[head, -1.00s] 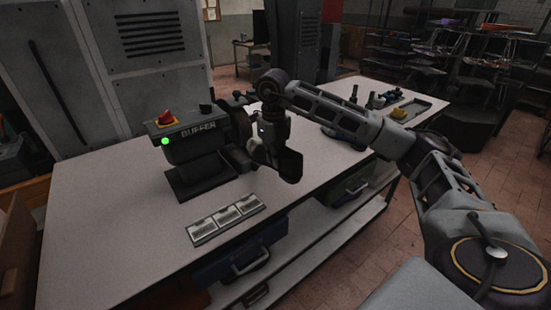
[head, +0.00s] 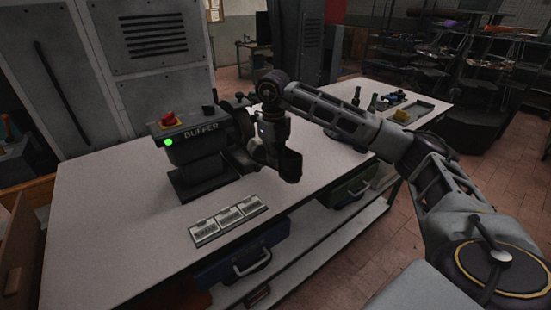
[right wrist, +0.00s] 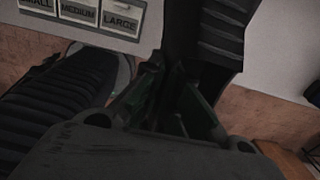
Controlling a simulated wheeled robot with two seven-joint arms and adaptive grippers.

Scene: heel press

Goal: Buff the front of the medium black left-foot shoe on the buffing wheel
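The buffer (head: 207,145) stands on the white table with its green lamp lit. Its buffing wheel (head: 240,127) is on its right side, partly hidden by my right gripper. My right gripper (head: 272,148) is right beside the wheel and shut on a black shoe (head: 291,168), whose dark opening shows below and right of the fingers. In the right wrist view the fingers (right wrist: 178,100) close around the black shoe (right wrist: 207,45). Its front is hidden in the head view, so I cannot tell whether it touches the wheel. Foot side and size are not readable. My left gripper is not in view.
A plate with size labels (head: 228,220) lies on the table in front of the buffer; the right wrist view reads SMALL, MEDIUM, LARGE. A dark ribbed body (right wrist: 50,110) is close on the left there. Bottles and a tray (head: 410,112) are at the far table end. The table's left front is clear.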

